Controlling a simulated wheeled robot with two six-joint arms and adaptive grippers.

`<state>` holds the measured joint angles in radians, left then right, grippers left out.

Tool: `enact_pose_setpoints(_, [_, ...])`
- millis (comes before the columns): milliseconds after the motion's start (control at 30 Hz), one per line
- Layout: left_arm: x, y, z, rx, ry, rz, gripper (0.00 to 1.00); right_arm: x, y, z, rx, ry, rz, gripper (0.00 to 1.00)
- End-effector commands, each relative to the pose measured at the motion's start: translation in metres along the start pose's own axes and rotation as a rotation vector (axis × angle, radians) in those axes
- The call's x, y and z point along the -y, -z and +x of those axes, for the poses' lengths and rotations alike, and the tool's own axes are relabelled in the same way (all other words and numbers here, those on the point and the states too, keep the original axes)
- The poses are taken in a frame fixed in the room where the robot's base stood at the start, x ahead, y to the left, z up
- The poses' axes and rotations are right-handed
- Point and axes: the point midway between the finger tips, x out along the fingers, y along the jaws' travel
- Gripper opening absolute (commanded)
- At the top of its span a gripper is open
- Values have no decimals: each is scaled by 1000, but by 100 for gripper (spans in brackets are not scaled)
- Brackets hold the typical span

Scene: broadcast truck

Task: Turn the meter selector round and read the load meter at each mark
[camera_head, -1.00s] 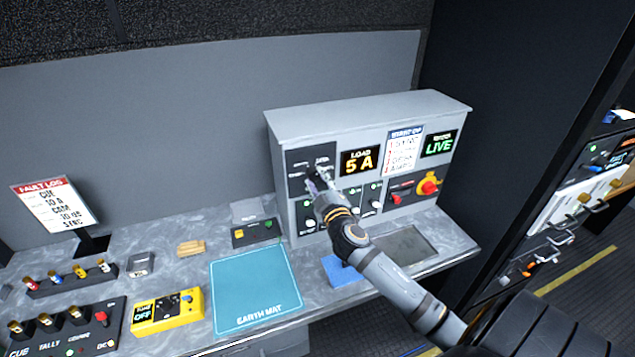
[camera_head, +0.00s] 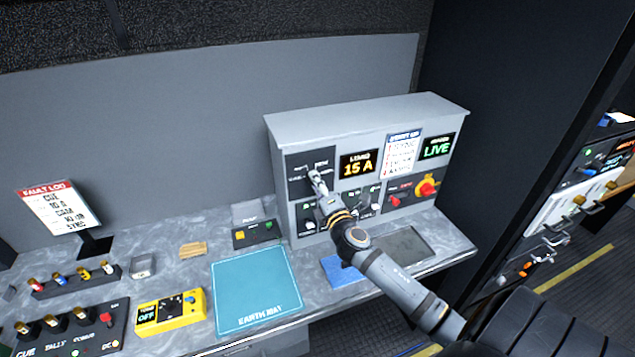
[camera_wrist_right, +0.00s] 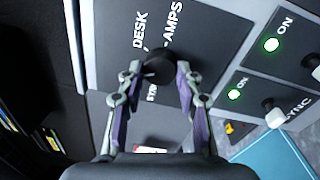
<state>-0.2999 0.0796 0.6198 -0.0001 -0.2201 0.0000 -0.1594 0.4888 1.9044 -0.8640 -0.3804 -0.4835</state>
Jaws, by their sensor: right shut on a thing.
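The meter selector is a black round knob (camera_wrist_right: 158,68) on a dark panel, with DESK and AMPS lettering beside it in the right wrist view. My right gripper (camera_wrist_right: 158,80) is shut on the knob, one finger on each side. The load meter (camera_head: 359,164) reads 15 A in orange digits, just right of the selector panel. My left gripper is not in either view.
A LIVE display (camera_head: 437,146), a printed card (camera_head: 402,155) and a yellow-and-red switch (camera_head: 426,188) are on the same cabinet. Below the knob are lit ON switches (camera_wrist_right: 271,44). A blue earth mat (camera_head: 255,288) and a yellow meter (camera_head: 170,311) lie on the bench.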

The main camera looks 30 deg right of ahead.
Motion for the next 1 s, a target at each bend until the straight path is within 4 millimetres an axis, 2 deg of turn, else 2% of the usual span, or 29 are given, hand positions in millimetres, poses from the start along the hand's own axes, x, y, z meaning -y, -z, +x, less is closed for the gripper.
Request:
enact_pose_setpoints(600, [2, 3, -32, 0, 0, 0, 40, 0, -1, -1, -30, 11, -581, 4])
enact_pose_setpoints(1000, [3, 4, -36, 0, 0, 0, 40, 3, -1, -1, -48, 13, -927, 4])
